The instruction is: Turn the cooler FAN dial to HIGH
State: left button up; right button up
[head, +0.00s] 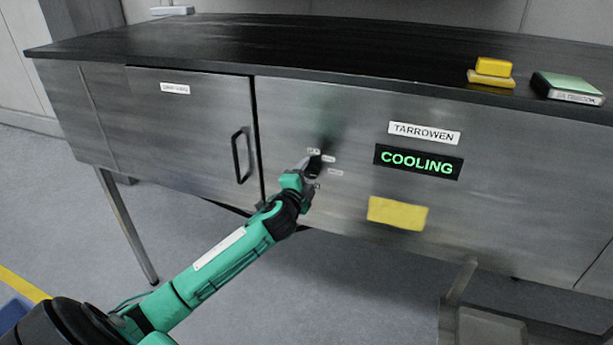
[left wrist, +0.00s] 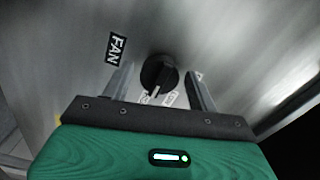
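The FAN dial (left wrist: 158,72) is a round black knob on the cooler's metal front. In the left wrist view a white mark on it points toward the bottom of the picture, near small white labels. A black FAN label (left wrist: 115,48) is left of it. In the head view the dial (head: 315,169) is mostly covered by my left gripper (head: 309,166). The left wrist view shows the left gripper (left wrist: 159,76) open, one finger on each side of the dial. I cannot tell whether the fingers touch it. My right gripper is out of view.
The cooler front has a door handle (head: 241,155) on the left, a TARROWEN plate (head: 424,133), a lit COOLING display (head: 418,162) and a yellow note (head: 397,213) on the right. Yellow blocks (head: 491,73) and a green-topped box (head: 567,88) sit on the dark top (head: 300,45).

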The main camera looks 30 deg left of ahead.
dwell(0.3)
pick_arm(q)
jog(key=shift+s+d+f, duration=0.1)
jog(key=shift+s, duration=0.2)
jog(key=b+v, duration=0.5)
jog(key=v, duration=0.8)
jog(key=shift+s, duration=0.1)
